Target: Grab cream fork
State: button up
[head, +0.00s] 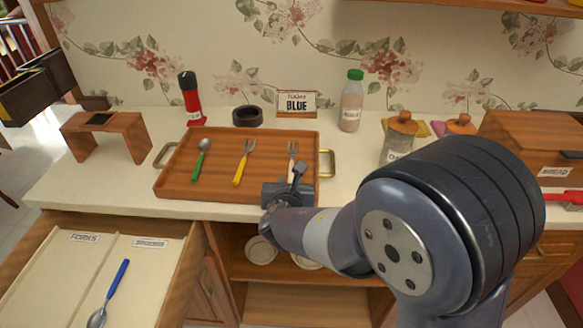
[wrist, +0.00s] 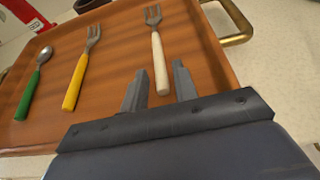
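The cream fork (wrist: 160,62) lies on the brown wooden tray (head: 222,185), tines pointing away from me. In the head view its tines and upper handle (head: 292,158) show, and my gripper hides its lower part. My gripper (wrist: 158,82) is open and empty. In the wrist view its two fingers point at the handle's near end, one on each side in the picture. I cannot tell how high the fingers are above the tray. In the head view my gripper (head: 298,178) is over the tray's near right corner.
A yellow fork (head: 243,163) and a green spoon (head: 201,160) lie left on the tray. Brass handles (head: 327,163) flank it. Behind stand a red bottle (head: 190,98), a dark ring (head: 247,116), a sign (head: 296,103) and a green-capped bottle (head: 351,100). An open drawer (head: 150,270) holds a blue spoon (head: 109,292).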

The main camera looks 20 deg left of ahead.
grip_shut()
